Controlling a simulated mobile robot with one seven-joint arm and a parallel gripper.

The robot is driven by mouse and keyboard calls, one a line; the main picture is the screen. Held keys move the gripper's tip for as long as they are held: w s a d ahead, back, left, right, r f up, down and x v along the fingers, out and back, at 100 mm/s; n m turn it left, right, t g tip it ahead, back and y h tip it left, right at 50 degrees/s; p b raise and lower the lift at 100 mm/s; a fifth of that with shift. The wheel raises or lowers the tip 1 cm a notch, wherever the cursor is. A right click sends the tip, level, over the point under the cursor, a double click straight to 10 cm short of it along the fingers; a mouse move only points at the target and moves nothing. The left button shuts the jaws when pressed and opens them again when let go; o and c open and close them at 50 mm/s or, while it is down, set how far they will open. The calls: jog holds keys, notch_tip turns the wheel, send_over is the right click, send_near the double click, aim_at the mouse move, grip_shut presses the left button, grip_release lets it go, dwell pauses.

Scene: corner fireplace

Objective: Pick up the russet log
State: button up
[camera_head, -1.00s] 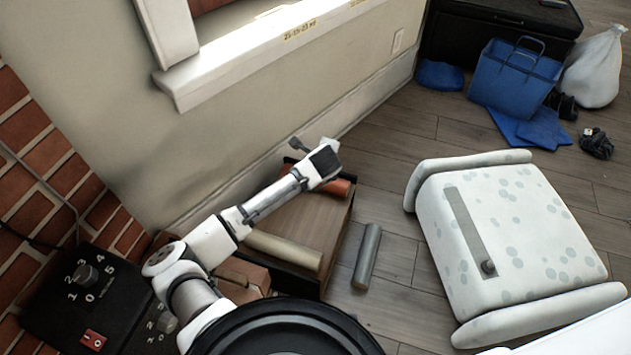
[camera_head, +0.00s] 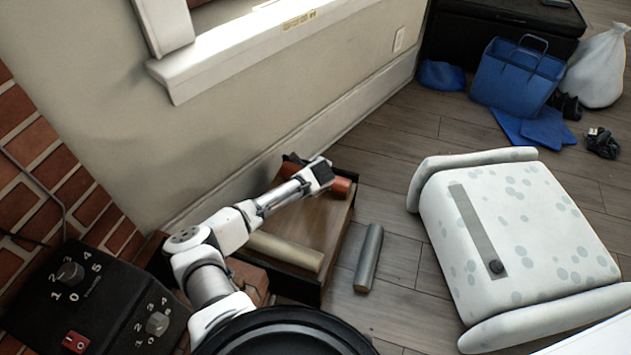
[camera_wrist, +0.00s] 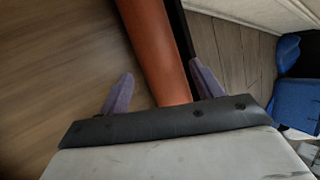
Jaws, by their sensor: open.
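The russet log (camera_head: 341,186) is an orange-brown cylinder at the far end of a low wooden box or tray (camera_head: 318,225) by the wall. My gripper (camera_head: 310,170) is over the log and hides its middle in the head view. In the wrist view the russet log (camera_wrist: 158,45) runs between the two open purple-grey fingers (camera_wrist: 161,73), one on each side of it. The log passes under the gripper's dark front edge. Whether the fingers touch it cannot be told.
A pale tan log (camera_head: 285,250) lies in the same box. A grey log (camera_head: 368,258) lies on the floor to its right. A white spotted seat (camera_head: 520,235) stands further right. The wall and windowsill (camera_head: 230,60) are close behind the arm.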

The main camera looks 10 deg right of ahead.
jog(key=b+x, duration=0.1)
jog(key=x, duration=0.2)
jog(key=shift+f, duration=0.1)
jog(key=shift+c, duration=0.4)
jog(key=c, duration=0.9)
jog(key=shift+c, duration=0.5)
